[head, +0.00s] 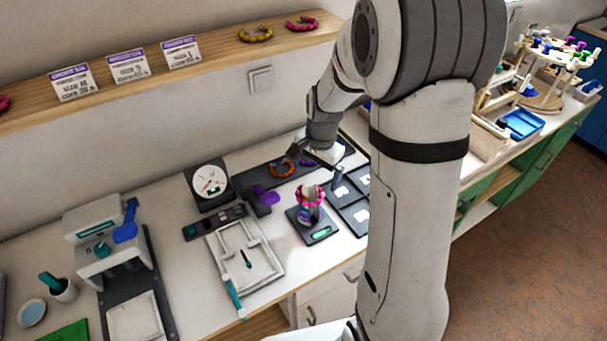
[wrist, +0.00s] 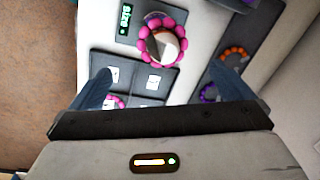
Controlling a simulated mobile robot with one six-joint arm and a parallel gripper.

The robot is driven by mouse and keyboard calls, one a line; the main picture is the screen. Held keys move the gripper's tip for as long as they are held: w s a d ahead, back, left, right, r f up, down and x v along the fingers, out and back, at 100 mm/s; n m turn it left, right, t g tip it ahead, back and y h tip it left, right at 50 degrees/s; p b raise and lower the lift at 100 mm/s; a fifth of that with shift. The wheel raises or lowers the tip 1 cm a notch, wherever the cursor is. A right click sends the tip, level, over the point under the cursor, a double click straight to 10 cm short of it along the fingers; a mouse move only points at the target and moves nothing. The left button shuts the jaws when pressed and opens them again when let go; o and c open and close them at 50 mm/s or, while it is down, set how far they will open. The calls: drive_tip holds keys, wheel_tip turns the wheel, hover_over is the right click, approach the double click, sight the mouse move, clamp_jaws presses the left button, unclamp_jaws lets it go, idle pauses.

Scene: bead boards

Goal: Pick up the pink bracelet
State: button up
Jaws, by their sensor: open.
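A pink bracelet (head: 311,195) sits around an upright post on a small dark device with a green display. It also shows in the wrist view (wrist: 181,46) as a ring of pink beads with a purple stretch, around the pale post top. Another pink beaded piece (wrist: 116,101) lies on the dark card tray, partly covered by my left finger. My gripper (wrist: 165,82) is open and empty, its two fingers wide apart. The bracelet on the post is ahead of the fingertips, apart from them. In the head view my gripper is partly hidden by my arm.
An orange bracelet (head: 281,168) lies on a dark mat behind the post; a purple one (wrist: 208,92) is beside it in the wrist view. The dark card tray (head: 352,212) is right of the post. A white tray (head: 262,268) stands left. A wooden shelf (head: 216,53) runs above.

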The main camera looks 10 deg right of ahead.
drive_tip(key=shift+w+d+f+m, duration=0.1)
drive_tip(key=shift+w+f+m, duration=0.3)
drive_tip(key=shift+w+f, duration=0.25)
drive_tip(key=shift+s+a+f+p, duration=0.15)
drive_tip(key=shift+f+p, duration=0.25)
drive_tip(key=shift+f, duration=0.9)
drive_tip(key=shift+w+a+f+p, duration=0.15)
drive_tip(key=shift+f+p, duration=0.2)
drive_tip(key=shift+f, duration=0.9)
drive_tip(key=shift+s+a+f+p, duration=0.15)
drive_tip(key=shift+f+p, duration=0.25)
drive_tip(key=shift+f, duration=0.9)
drive_tip(key=shift+c, duration=0.4)
drive_tip(key=c, duration=1)
wheel_tip(320, 180, up, 10)
drive_tip(key=b, duration=0.2)
hover_over(310, 191)
drive_tip(key=shift+d, duration=0.1)
drive_tip(key=shift+c, duration=0.2)
